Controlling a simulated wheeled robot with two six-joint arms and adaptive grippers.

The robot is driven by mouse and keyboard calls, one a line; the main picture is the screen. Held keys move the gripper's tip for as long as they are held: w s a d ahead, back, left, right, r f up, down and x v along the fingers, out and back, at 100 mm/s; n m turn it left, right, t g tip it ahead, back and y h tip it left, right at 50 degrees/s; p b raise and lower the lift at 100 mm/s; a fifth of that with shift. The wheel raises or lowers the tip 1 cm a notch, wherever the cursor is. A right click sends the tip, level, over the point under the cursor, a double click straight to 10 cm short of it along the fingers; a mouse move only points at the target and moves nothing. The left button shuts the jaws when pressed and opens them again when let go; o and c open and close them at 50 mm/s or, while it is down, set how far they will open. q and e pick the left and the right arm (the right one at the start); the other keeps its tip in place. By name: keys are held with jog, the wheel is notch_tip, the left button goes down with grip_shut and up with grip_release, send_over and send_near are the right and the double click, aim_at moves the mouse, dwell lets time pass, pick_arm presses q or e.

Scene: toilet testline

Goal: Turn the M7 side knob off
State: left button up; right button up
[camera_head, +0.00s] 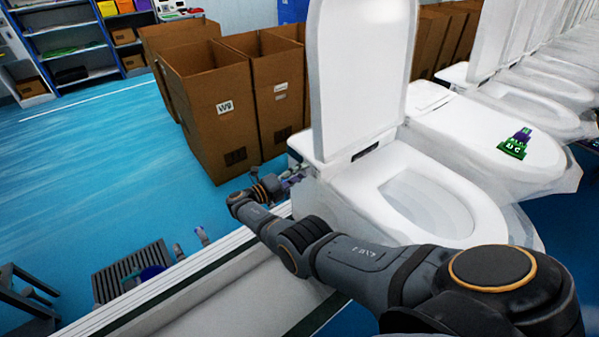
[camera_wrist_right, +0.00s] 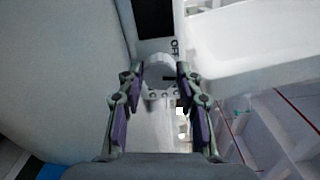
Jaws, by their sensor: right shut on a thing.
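A white toilet (camera_head: 435,200) with its lid (camera_head: 360,70) raised stands in front of me in the head view. A round white side knob (camera_wrist_right: 158,74) shows in the right wrist view, on the toilet's side below a dark panel. My right gripper (camera_head: 288,180) is at the toilet's left side near the lid hinge. In the right wrist view its fingers (camera_wrist_right: 160,82) are shut on the knob, one on each side. A dark mark shows on the knob; its exact setting is hard to read. My left gripper is not in view.
Several cardboard boxes (camera_head: 215,105) stand behind and left of the toilet. A second toilet (camera_head: 485,135) with a green tag (camera_head: 515,144) is close on the right, and more follow.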

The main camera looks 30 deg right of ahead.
dwell(0.4)
jog(key=o, duration=1.1)
jog(key=shift+o, duration=0.2)
